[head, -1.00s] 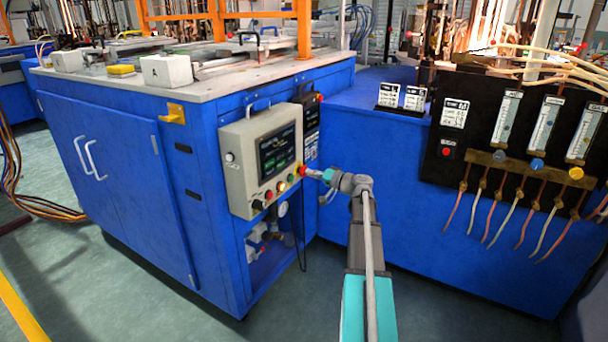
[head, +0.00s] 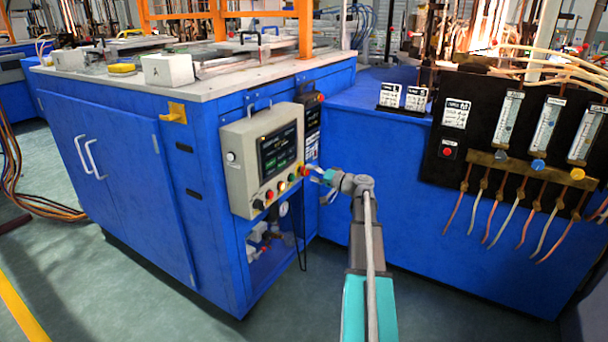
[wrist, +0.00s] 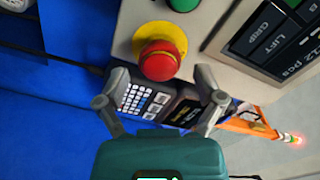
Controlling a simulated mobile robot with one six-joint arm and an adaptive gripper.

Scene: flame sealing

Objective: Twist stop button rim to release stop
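The stop button (head: 304,170) is a red mushroom knob on a yellow rim, at the lower right corner of the grey control panel (head: 236,165). In the wrist view the red knob (wrist: 160,60) shows large at the top middle, with its yellow rim (wrist: 147,33) around it. My gripper (head: 317,173) is just to the right of the button in the head view. In the wrist view my gripper (wrist: 160,77) is open, one finger on each side below the knob. The fingers look apart from the knob and rim; the exact depth gap is unclear.
A green button (wrist: 183,4) sits close beside the stop button in the wrist view. A black keypad device (wrist: 150,105) lies beyond the fingers. The panel's screen (head: 277,150) is up and left of the button. A blue cabinet (head: 410,200) stands right of the arm.

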